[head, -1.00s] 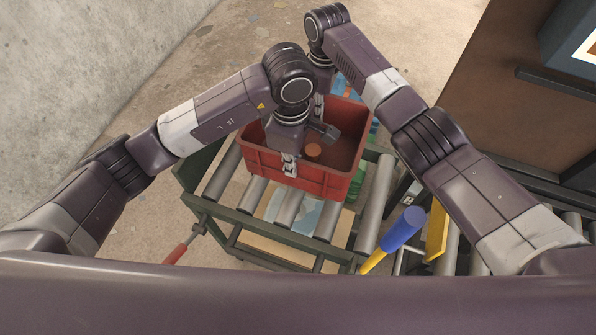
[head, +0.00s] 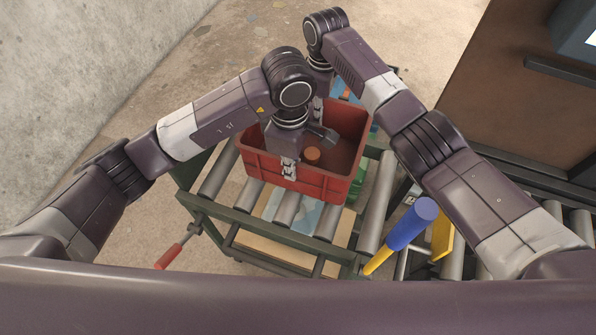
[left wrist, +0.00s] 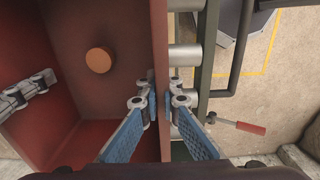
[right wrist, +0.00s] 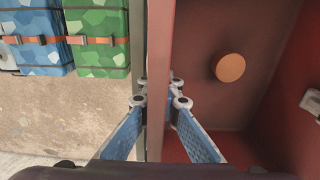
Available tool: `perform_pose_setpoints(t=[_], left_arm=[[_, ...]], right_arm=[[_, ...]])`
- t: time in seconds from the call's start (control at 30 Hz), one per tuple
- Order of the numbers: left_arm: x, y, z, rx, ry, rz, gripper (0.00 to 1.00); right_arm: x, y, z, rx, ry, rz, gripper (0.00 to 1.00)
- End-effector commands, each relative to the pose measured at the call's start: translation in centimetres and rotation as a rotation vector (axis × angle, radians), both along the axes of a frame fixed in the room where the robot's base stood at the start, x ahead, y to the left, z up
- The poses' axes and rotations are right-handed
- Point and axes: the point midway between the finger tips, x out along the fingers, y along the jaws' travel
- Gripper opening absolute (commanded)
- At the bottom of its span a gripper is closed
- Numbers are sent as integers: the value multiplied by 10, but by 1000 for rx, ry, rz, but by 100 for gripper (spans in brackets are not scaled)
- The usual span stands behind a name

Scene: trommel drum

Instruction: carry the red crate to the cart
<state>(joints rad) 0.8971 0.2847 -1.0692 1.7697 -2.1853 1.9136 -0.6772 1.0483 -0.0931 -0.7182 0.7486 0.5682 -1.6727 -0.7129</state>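The red crate (head: 325,185) is an open box over the rollers of a green-framed roller cart (head: 240,220). I cannot tell whether it touches the rollers. An orange-brown round disc (head: 312,154) is inside on its floor. My left gripper (head: 289,170) is shut on the crate's near wall, with one finger on each side of the wall (left wrist: 160,60) in the left wrist view. My right gripper (head: 318,110) is shut on the far wall, which also shows between its fingers in the right wrist view (right wrist: 158,60). My left arm hides part of the crate.
A blue-and-yellow handle (head: 408,228) stands right of the cart. A red-handled lever (head: 172,255) sticks out at its left. Green (right wrist: 100,40) and blue (right wrist: 42,40) patterned cases lie beyond the crate. A brown panel (head: 510,100) stands right; a concrete wall (head: 80,70) is left.

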Motion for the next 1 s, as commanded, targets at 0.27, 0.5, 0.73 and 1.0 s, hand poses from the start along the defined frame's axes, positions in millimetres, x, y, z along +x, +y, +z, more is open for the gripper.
perform_pose_setpoints(t=[0.27,0.5,0.73,1.0], left_arm=[[0,0,-12,0,-1,0,8],[0,0,-12,0,0,0,22],[0,0,-9,0,-1,0,22],[2,-1,38,-2,-7,-1,22]], right_arm=[[0,0,-12,1,0,0,8],[0,0,-12,0,0,0,22],[0,0,-12,0,0,0,22],[0,0,-12,0,0,0,22]])
